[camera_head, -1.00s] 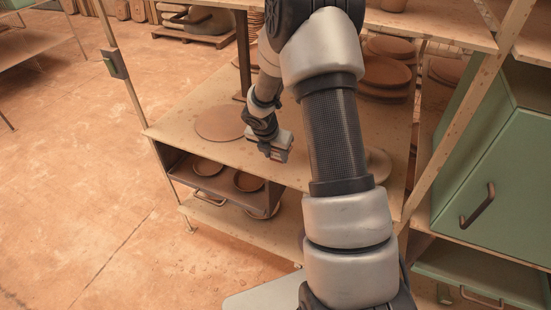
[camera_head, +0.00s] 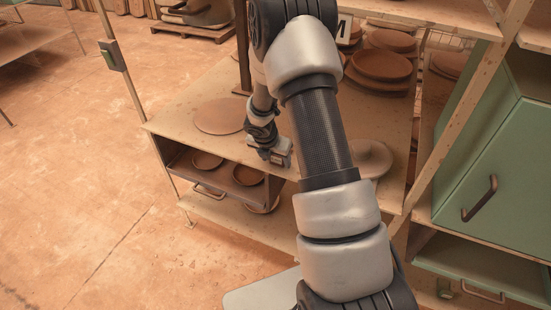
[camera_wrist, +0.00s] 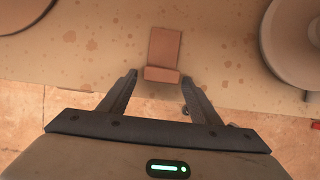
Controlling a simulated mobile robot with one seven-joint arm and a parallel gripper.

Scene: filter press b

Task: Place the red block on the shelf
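A reddish-brown block (camera_wrist: 164,49) lies on the speckled shelf board (camera_wrist: 100,58), close to its front edge, in the wrist view. My gripper (camera_wrist: 159,77) is open and empty. Its two fingers are spread to either side of the block's near end, with the block ahead of the fingertips; I cannot tell whether they touch it. In the head view my gripper (camera_head: 283,158) is over the front part of the same board (camera_head: 185,125), and I cannot make out the block there.
A round brown board (camera_head: 220,116) lies left of my gripper, and a grey disc (camera_head: 371,158) lies to the right. Below hangs a drawer with bowls (camera_head: 207,160). Stacked dishes (camera_head: 381,66) stand behind. A green cabinet (camera_head: 500,160) is at the right.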

